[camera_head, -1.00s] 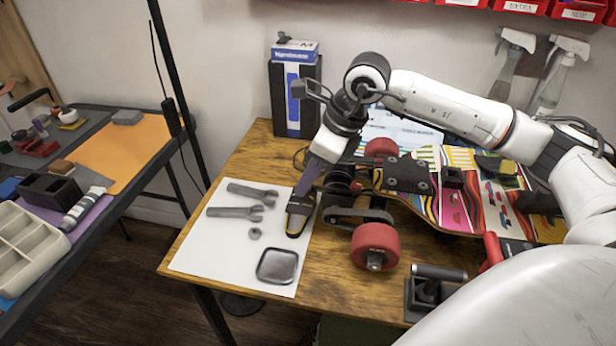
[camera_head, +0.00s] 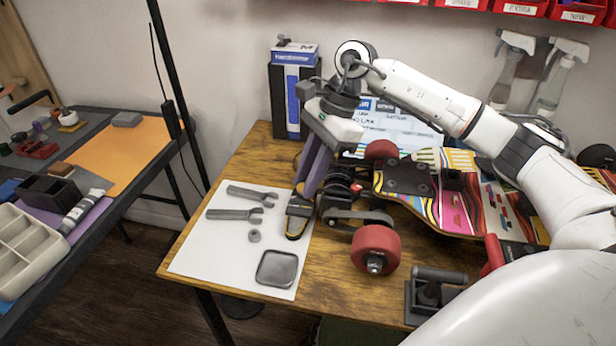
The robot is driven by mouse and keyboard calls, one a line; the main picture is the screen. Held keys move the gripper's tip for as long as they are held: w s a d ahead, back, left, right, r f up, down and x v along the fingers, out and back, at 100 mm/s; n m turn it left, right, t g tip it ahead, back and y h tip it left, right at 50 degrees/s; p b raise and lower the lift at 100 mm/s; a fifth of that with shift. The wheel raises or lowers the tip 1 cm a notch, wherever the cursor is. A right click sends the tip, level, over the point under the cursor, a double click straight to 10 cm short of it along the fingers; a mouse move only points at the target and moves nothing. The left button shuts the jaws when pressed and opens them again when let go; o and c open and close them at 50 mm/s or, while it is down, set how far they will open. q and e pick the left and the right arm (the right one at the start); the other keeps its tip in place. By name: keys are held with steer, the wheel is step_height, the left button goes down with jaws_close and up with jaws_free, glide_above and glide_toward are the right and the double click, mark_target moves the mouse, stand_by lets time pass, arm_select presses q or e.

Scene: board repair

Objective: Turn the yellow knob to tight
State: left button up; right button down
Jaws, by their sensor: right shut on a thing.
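My right gripper (camera_head: 305,190) reaches down from above with its long purple fingers. Its tips meet the upper end of a small black device with yellow edging (camera_head: 297,222), at the right edge of the white sheet. The gripper is shut at that end. I make out no separate yellow knob; the fingers cover the spot where they grip, and only yellow trim shows at the device's lower end. The skateboard (camera_head: 445,195) lies to the right, with its near red wheel (camera_head: 376,248) close by. My left gripper is not in view.
A blue-and-black box (camera_head: 290,95) stands behind. A black clamp-like stand (camera_head: 430,295) is at the front right. A side table (camera_head: 130,150) stands left.

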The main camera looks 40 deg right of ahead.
steer(key=shift+w+r+n+g, duration=0.15)
steer(key=shift+n+g, duration=0.55)
steer(key=shift+n, duration=1.2)
steer(key=shift+w, duration=0.1)
steer(key=c, duration=1.5)
jaws_free()
steer(key=shift+c, duration=0.2)
steer(key=v, duration=1)
steer(key=shift+d+r, duration=0.1)
steer(key=shift+r, duration=0.05)
